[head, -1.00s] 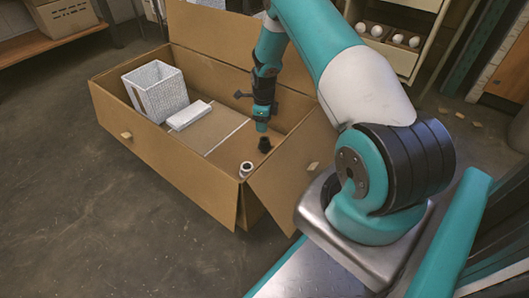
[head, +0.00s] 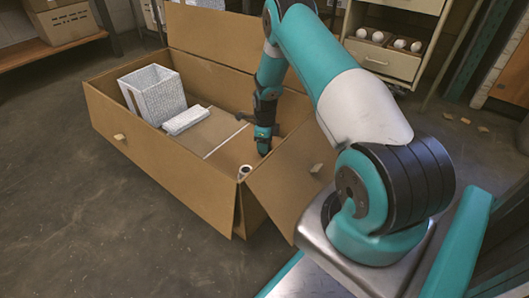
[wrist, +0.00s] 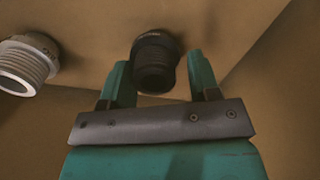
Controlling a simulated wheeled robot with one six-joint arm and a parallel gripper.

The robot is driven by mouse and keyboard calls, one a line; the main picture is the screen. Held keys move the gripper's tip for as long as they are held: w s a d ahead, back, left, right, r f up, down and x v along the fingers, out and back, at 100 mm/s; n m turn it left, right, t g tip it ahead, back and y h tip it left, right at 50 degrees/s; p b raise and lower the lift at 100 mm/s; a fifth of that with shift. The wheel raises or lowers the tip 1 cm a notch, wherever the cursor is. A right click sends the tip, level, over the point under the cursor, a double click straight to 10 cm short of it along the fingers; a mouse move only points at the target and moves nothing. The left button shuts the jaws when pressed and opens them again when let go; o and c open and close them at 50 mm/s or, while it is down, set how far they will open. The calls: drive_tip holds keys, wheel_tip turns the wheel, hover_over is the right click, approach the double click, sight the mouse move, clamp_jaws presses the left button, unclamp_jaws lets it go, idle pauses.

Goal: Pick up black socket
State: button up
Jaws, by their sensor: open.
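The black socket (wrist: 155,63) stands on the cardboard floor of the box, seen from above in the wrist view. My gripper (wrist: 160,78) is open, with one teal finger on each side of the socket. In the head view my gripper (head: 264,149) is low inside the right end of the box (head: 165,160), and the black socket is hidden there.
A white threaded socket (wrist: 28,62) stands to the left of the black one. The box walls rise close around my gripper at this end.

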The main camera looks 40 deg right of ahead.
drive_tip(key=c, duration=0.8)
